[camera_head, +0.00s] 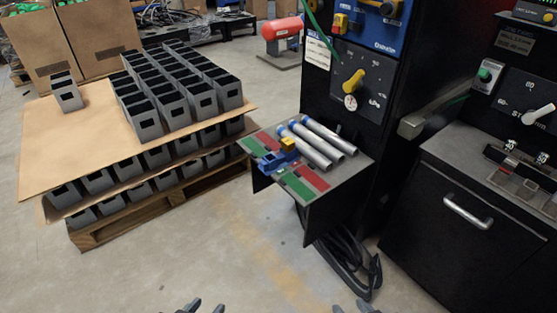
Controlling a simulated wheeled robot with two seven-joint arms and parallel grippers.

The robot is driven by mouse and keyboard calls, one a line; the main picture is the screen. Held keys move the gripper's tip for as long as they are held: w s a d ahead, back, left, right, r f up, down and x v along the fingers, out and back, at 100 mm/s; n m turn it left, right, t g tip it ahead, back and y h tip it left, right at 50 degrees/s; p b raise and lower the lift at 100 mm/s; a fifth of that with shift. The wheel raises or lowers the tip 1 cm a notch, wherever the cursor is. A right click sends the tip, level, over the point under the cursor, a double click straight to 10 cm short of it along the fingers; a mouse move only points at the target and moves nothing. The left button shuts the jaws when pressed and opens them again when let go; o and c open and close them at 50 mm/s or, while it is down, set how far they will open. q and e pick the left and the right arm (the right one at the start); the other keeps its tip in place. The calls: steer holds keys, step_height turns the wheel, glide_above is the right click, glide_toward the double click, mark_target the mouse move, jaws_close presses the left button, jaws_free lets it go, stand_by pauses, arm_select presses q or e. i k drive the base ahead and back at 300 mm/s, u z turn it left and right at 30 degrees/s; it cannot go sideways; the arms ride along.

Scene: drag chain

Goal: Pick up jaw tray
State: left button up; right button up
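I cannot tell for sure which thing is the jaw tray. A small side shelf (318,202) in the middle holds red and green pads, several silver cylinders (311,148) with blue ends, and a blue tool with a yellow block (278,157). Grey open-topped bins (172,108) stand in rows on a pallet at the left, and one grey bin (67,97) stands apart. Only the fingertips of my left gripper (204,307) and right gripper (351,307) show at the bottom edge. Both have spread fingertips with nothing seen between them, well short of the shelf.
A cardboard sheet (60,147) with bare room covers the pallet stack (125,225). Black machine cabinets (455,215) with knobs and a handle stand at the right. A black cable (348,268) hangs below the shelf to the floor.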

mark_target(270, 164)
steer(key=u, duration=1.6)
steer(key=i, duration=2.3)
steer(key=z, duration=3.4)
steer(key=i, duration=0.5)
steer(key=u, duration=0.05)
